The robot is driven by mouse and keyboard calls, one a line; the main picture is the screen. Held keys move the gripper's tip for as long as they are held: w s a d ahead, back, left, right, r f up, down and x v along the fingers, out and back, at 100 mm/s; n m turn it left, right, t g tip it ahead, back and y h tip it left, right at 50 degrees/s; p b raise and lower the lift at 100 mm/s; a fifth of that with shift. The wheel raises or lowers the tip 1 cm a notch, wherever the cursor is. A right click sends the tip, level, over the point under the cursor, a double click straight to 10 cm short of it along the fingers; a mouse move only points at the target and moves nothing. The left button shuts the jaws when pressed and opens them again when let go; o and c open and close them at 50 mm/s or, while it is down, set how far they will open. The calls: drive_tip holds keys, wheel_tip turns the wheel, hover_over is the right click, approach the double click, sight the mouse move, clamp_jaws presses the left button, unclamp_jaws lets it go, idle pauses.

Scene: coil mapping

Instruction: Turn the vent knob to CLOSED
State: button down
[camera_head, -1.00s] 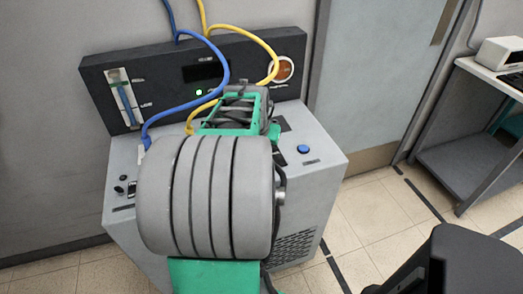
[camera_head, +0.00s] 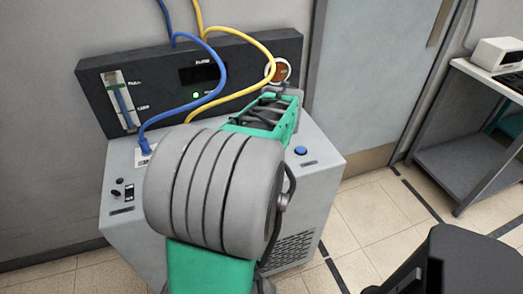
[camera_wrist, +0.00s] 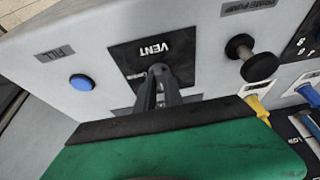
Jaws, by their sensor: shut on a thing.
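The vent knob (camera_wrist: 161,69) is a small dark knob on a black plate (camera_wrist: 130,58) marked VENT, on the grey top of the machine. In the wrist view my gripper (camera_wrist: 160,77) has its two dark fingers close together on the knob, shut on it. The fingers cover most of the knob, so I cannot tell which way it points. The small marks beside it are too small to read. In the head view my own arm and green wrist hide the vent knob and the fingertips.
A blue button (camera_wrist: 81,82) marked FILL and a black PRIME PUMP knob (camera_wrist: 251,58) flank the vent plate. A yellow hose (camera_head: 262,86) and a blue hose (camera_head: 215,94) loop close to my wrist. A dark upright panel (camera_head: 150,85) stands behind.

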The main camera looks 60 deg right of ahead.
idle(0.3)
drive_tip(key=c, duration=1.5)
unclamp_jaws()
drive_tip(key=shift+o, duration=0.2)
drive_tip(key=shift+r, duration=0.1)
drive_tip(key=v, duration=0.7)
drive_tip(key=shift+a+r, duration=0.15)
drive_tip(key=shift+r, duration=0.15)
drive_tip(key=shift+s, duration=0.15)
